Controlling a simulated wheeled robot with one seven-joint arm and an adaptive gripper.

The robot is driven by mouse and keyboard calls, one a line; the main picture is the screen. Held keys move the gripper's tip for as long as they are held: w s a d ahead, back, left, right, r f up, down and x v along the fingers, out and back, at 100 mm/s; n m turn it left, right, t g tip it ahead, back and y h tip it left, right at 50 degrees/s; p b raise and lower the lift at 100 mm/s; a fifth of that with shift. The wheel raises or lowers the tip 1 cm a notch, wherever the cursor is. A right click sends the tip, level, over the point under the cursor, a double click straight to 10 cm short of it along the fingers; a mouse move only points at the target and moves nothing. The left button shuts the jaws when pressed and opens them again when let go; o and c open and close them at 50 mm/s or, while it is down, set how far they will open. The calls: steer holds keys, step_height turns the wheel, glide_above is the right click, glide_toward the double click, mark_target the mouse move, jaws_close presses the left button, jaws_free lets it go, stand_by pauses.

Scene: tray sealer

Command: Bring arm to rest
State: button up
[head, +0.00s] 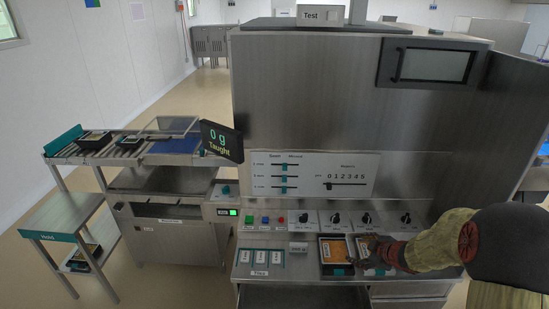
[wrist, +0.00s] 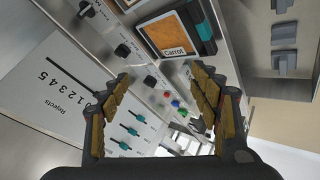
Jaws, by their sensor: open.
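My gripper (head: 372,250) is at the front shelf of the tray sealer (head: 310,90), in the right half of the head view, on the right side of the orange-filled tray. In the wrist view my gripper (wrist: 160,115) has its two fingers wide apart with nothing between them. Past the fingers the wrist view shows the sealer's panel with sliders, knobs and coloured buttons. A tray labelled Carrot (wrist: 175,38) lies on the shelf beyond the fingertips. Part of the shelf behind my gripper is hidden by my arm.
A weighing station with a display reading "0 g Taught" (head: 221,141) stands at left, with a roller conveyor (head: 125,152) above and a Hold table (head: 62,212). Dark trays sit on the conveyor and below the Hold table. Open floor (head: 165,90) lies behind at left.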

steer(key=s+d+r+m+h+b, duration=0.1)
steer(key=s+r+m+h+b, duration=0.25)
steer(key=r, duration=0.55)
steer(key=s+d+r+m+h+p, duration=0.15)
steer(key=s+r+m, duration=0.25)
steer(key=s+r, duration=0.4)
steer(key=s+a+m+g+y+b, duration=0.1)
steer(key=s+a, duration=0.5)
steer(key=s, duration=0.6)
steer(key=s+a+m+g+y+b, duration=0.1)
steer(key=s+a+m+g+b, duration=0.1)
steer(key=s+a, duration=0.5)
steer(key=s+m+b, duration=0.1)
steer(key=s+m, duration=0.1)
steer(key=s, duration=0.3)
steer(key=shift+a, duration=0.2)
